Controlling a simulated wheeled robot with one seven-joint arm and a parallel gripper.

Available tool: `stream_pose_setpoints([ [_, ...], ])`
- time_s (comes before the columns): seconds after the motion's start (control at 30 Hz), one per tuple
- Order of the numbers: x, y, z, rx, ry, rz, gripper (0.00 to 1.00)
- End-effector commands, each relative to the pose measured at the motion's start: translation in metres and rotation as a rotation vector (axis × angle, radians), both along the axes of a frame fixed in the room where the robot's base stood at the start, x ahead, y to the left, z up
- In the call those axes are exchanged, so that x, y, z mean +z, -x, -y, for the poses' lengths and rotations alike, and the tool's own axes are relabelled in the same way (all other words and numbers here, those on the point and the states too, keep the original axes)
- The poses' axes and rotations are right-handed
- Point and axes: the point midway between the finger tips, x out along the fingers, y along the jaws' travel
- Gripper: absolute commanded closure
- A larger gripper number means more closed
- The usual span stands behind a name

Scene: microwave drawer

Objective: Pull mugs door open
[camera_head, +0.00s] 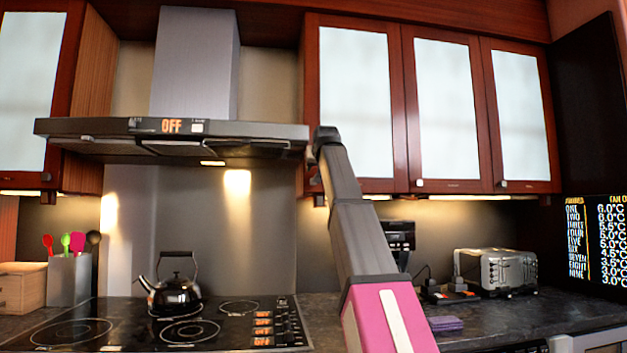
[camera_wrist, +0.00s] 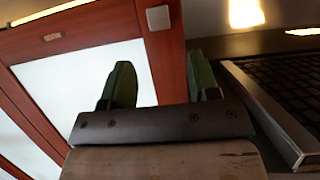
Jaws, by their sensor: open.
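A red-wood cabinet door with a pale panel (camera_head: 354,72) is the leftmost of three upper doors right of the hood; it looks shut. In the wrist view, a door (camera_wrist: 85,75) fills the left, with a small square knob (camera_wrist: 158,18) on its frame and a small label (camera_wrist: 52,37) too blurred to read. My gripper (camera_wrist: 158,68) is open and empty, its two dark green fingers apart in front of the door frame, below the knob in the picture. Contact with the door cannot be told. In the head view my arm covers the door's lower left, and my fingers are hidden.
The range hood (camera_head: 172,130) lies close on the left; its edge (camera_wrist: 265,110) shows right in the wrist view. Below are a stove with a kettle (camera_head: 174,297), a toaster (camera_head: 495,270) and a coffee machine (camera_head: 398,237). Two more doors (camera_head: 440,85) adjoin on the right.

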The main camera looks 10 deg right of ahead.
Motion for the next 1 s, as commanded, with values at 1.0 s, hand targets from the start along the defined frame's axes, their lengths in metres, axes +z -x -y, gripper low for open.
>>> stream_pose_setpoints([
  [1.0, -0.034, -0.080, 0.000, 0.000, 0.000, -0.001, 0.71],
])
